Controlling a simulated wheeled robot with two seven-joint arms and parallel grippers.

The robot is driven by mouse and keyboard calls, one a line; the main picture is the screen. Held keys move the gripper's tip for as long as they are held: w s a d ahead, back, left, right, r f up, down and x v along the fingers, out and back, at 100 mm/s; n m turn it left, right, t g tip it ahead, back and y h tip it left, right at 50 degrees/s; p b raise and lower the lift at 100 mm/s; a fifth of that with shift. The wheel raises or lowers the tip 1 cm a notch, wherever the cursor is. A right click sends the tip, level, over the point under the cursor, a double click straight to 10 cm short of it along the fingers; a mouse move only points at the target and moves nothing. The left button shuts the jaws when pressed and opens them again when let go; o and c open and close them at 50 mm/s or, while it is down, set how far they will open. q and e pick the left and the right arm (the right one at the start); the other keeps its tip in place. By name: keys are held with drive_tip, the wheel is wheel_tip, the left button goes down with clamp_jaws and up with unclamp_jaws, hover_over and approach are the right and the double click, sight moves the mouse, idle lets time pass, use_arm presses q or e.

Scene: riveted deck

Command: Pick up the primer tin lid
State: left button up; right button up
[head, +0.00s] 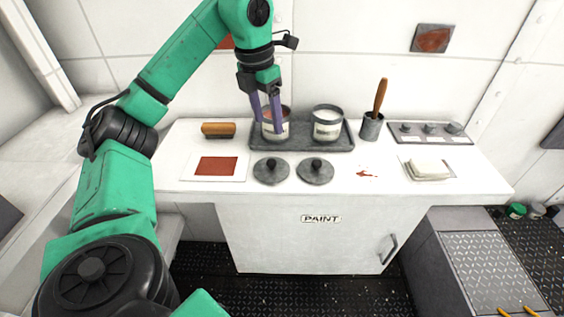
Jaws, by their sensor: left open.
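Two round grey lids with dark knobs lie flat on the white cabinet top: a left lid (271,171) and a right lid (316,171). Behind them stand an open tin with red-brown contents (275,132) and an open tin with white contents (327,123), both on a grey tray (300,143). The tin labels are too small to read, so I cannot tell for certain which lid is the primer's. My left gripper (267,119) is open, its purple fingers pointing down at the red-brown tin and partly hiding it. It is behind and above the left lid. My right gripper is out of view.
A wooden-handled brush stands in a grey cup (371,127). A brown-handled block (218,130), a red swatch card (216,166), a white block on a dish (429,168) and a knobbed panel (431,132) lie around. The cabinet's front strip is mostly clear.

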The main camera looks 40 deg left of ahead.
use_arm(q)
drive_tip(key=b, duration=0.2)
hover_over(271, 162)
drive_tip(key=s, duration=0.1)
wheel_tip(271, 162, down, 5)
drive_tip(key=shift+w+a+f, duration=0.1)
drive_tip(key=shift+a+f, duration=0.15)
drive_tip(key=shift+f, duration=0.15)
drive_tip(key=f, duration=0.5)
drive_tip(key=shift+w+d+f, duration=0.15)
drive_tip(key=shift+w+d, duration=0.05)
drive_tip(key=shift+w, duration=0.05)
drive_tip(key=shift+f, duration=0.2)
drive_tip(key=shift+w+f, duration=0.1)
drive_tip(key=shift+w, duration=0.05)
drive_tip(key=shift+c, duration=0.4)
clamp_jaws()
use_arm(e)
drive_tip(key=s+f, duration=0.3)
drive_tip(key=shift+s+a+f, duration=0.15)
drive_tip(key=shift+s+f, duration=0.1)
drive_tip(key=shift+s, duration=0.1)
